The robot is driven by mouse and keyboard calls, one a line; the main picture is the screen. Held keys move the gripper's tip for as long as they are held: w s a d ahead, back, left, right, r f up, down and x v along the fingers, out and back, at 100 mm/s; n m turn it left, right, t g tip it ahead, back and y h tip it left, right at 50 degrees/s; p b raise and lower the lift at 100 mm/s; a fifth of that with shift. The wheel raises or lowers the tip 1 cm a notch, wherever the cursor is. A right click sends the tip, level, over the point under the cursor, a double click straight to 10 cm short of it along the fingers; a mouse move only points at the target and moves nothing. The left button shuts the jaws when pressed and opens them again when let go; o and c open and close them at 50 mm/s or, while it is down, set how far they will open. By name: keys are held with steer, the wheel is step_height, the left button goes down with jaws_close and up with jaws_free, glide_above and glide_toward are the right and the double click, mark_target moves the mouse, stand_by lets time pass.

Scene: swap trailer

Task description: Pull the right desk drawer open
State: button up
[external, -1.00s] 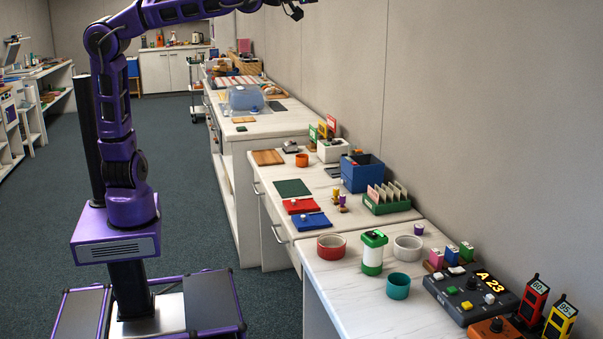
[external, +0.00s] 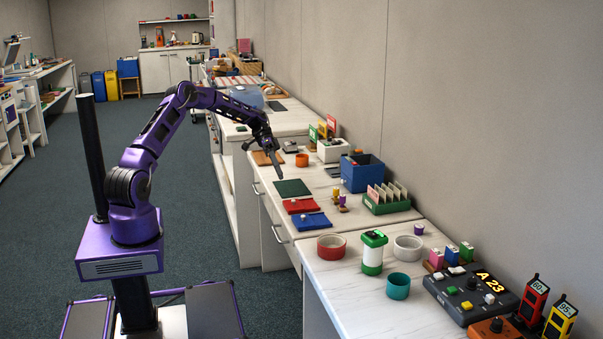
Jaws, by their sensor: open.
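The white desk (external: 268,218) stands right of me, with drawer fronts on its aisle side. Two pale bar handles show there: one on the nearer drawer (external: 279,234), which is the right one seen from my side, and one on the farther drawer (external: 257,188). Both drawers look shut. My gripper (external: 280,174) is open and empty, pointing down over the desk top near the dark green mat. It is above and beyond the handles, apart from both. Its fingers are small in this view.
A red tray (external: 301,205) and a blue tray (external: 312,221) lie near the desk's front edge. A blue box (external: 361,172) and an orange cup (external: 301,160) stand farther back. The nearer counter holds a red bowl (external: 331,247). The carpet beside the desk (external: 205,235) is clear.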

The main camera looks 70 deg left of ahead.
steer(key=s+f+n+h+b, duration=0.1)
steer(key=s+f+h, duration=0.2)
steer(key=s+f, duration=0.3)
steer(key=s+f+n+h, duration=0.1)
steer(key=s+f+h, duration=0.15)
steer(key=f, duration=0.55)
steer(key=n+t, duration=0.7)
steer(key=t, duration=0.4)
glide_toward(276, 234)
steer(key=x, duration=1)
steer(key=shift+w+f+b, duration=0.1)
steer(key=shift+f+b, duration=0.2)
steer(key=shift+c, duration=0.3)
jaws_close()
steer(key=shift+y, duration=0.25)
